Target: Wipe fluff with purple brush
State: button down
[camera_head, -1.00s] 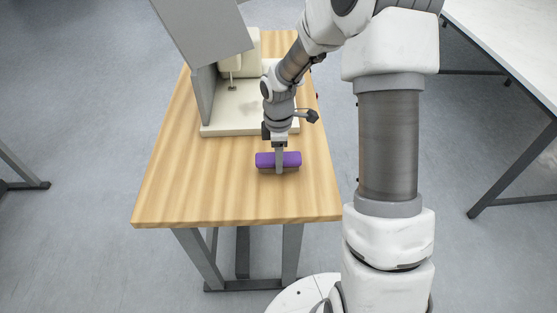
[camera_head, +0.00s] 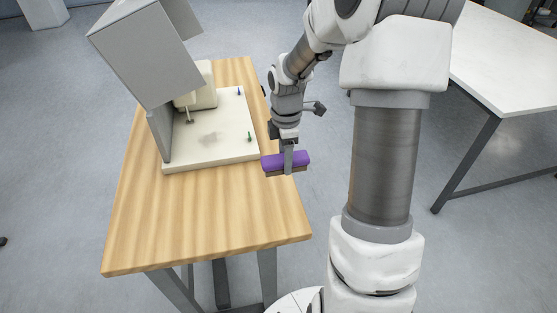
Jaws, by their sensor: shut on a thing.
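The purple brush (camera_head: 273,163) has a purple back and a brown underside. My gripper (camera_head: 288,168) is shut on the brush from above, near its middle. The brush is by the right edge of the wooden table, to the right of the white machine base. I cannot tell its exact height. The fluff (camera_head: 210,139) shows as a faint grey patch on the white base plate (camera_head: 229,117), to the left of the brush. My gripper and the brush are apart from it.
A grey hinged cover (camera_head: 148,50) stands over the machine's left side. A cream machine head (camera_head: 199,88) sits behind the fluff. Small green (camera_head: 249,136) and blue (camera_head: 239,91) pegs stand on the plate. The front of the wooden table (camera_head: 205,220) is bare.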

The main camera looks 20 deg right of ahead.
jog(key=c, duration=0.9)
grip_release()
jog(key=c, duration=0.5)
jog(key=shift+a+r+m, duration=0.2)
jog(key=shift+a+m, duration=0.1)
jog(key=shift+m, duration=0.1)
jog(key=a+r+m+p, duration=0.5)
jog(key=a+m, duration=0.5)
jog(key=m, duration=0.5)
jog(key=shift+r+p, duration=0.4)
jog(key=shift+p, duration=0.15)
